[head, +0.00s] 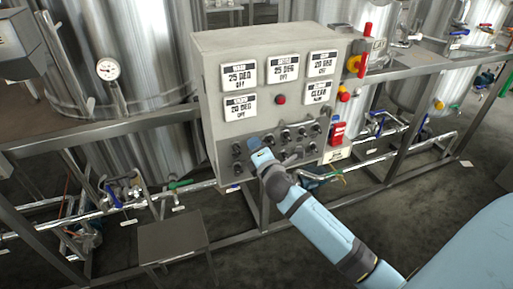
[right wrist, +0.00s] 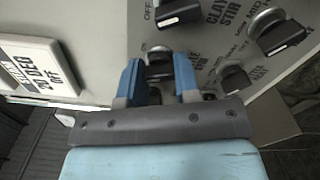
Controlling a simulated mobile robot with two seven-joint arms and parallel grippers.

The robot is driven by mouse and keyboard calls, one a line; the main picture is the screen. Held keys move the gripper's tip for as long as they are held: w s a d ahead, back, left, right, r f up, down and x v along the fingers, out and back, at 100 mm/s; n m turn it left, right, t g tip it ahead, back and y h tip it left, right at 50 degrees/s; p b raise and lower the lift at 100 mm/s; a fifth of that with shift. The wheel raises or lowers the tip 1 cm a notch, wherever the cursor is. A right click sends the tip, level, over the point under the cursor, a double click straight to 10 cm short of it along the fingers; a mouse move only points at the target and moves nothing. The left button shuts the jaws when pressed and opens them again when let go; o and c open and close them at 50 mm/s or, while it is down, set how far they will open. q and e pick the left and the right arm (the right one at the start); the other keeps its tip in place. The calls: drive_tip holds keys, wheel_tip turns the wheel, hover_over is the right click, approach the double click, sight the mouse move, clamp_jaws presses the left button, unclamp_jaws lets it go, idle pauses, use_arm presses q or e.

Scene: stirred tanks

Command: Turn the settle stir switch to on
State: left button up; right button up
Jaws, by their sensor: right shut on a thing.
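The grey control panel (head: 207,95) carries rows of small dark rotary switches on its lower half. My right gripper (head: 260,151) is at the left part of these switches. In the right wrist view its two blue fingers (right wrist: 158,72) are shut on a dark knob with a silver collar (right wrist: 158,50). The gripper hides this knob in the head view and I cannot read its label, so I cannot confirm it as the settle stir switch or tell its setting. My left gripper is out of view.
Other black knobs (right wrist: 180,13) sit close beside the gripper, one near a label ending in "STIR". White display plates (head: 239,76) and a red button (head: 280,99) are above. A red and yellow handle (head: 354,63) stands right. Metal tanks (head: 128,60) and frame rails surround the panel.

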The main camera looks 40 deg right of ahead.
drive_tip(key=m+p, duration=0.1)
drive_tip(key=m, duration=0.9)
drive_tip(key=shift+p, duration=0.3)
drive_tip(key=shift+m, duration=0.3)
drive_tip(key=o, duration=0.9)
drive_tip(key=shift+s, duration=0.1)
drive_tip(key=v, duration=1.3)
drive_tip(key=shift+s+a+b, duration=0.2)
drive_tip(key=shift+s+b, duration=0.1)
drive_tip(key=shift+b, duration=0.1)
